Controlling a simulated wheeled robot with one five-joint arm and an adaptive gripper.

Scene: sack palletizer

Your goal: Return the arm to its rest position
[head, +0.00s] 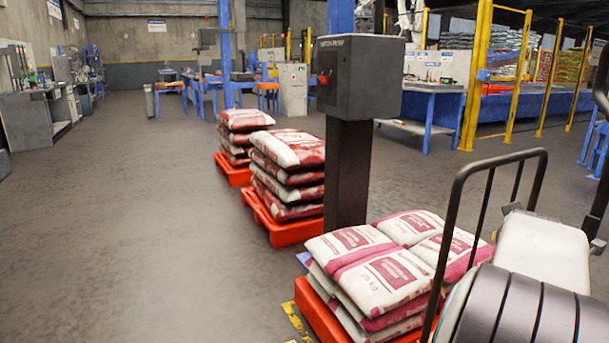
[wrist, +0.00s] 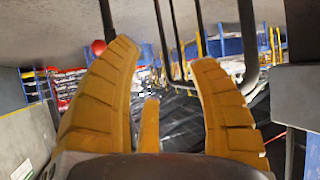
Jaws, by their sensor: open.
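My gripper (wrist: 168,85) shows in the wrist view with its ribbed yellow-orange fingers spread apart. Nothing is between the fingertips, so it is open and empty. The wrist view is tilted and looks past the fingers at a dark surface and a black tubular rail. The gripper is not visible in the head view. I cannot tell from these frames how the whole arm is posed.
In the head view, stacked sacks (head: 372,262) lie on an orange pallet (head: 322,318) at the front. More sack stacks (head: 288,165) (head: 243,120) stand behind. A dark box on a post (head: 347,165) rises between them. A black rail (head: 463,200) is at right. Open floor (head: 130,220) lies left.

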